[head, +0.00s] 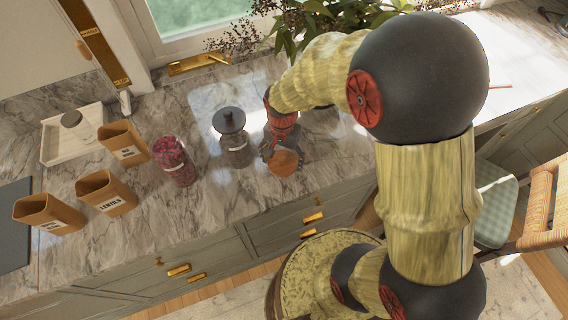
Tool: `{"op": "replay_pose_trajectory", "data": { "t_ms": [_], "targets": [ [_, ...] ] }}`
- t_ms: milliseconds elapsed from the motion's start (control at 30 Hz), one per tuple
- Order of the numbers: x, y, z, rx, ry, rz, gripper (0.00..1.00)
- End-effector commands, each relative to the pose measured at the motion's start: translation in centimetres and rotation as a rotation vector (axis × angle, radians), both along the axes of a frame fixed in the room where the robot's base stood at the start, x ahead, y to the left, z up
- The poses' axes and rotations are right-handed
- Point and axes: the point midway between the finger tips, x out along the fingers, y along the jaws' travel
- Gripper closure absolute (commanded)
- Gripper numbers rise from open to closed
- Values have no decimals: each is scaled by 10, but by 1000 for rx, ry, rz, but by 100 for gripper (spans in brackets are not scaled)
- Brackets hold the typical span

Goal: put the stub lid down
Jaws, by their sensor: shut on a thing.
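My gripper (281,150) is near the counter's front edge, right of the dark-lidded glass jar. It is shut on a round, orange-brown piece (284,164), which looks like the stub lid. The fingers hide part of the lid. I cannot tell whether it touches the marble counter (222,193) or hangs just above it.
A glass jar with a dark knobbed lid (231,122) stands close left of my gripper. Further left are a jar of dark pink contents (174,160), several tan canisters (106,192) and a pale tray (55,146). A leafy plant (305,18) stands behind.

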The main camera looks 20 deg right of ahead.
Motion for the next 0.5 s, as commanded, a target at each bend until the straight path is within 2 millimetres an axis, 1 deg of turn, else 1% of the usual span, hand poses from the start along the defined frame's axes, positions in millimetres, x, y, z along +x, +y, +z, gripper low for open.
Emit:
{"op": "replay_pose_trajectory", "data": {
  "t_ms": [167, 200, 333, 400, 500],
  "targets": [
    [5, -6, -9, 0, 1, -2, 54],
    [7, -8, -13, 0, 1, -3, 54],
    [6, -7, -34, 0, 4, 0, 54],
    [7, -7, -41, 0, 1, 0, 54],
    [7, -7, -42, 0, -1, 0, 54]
  ]
}}
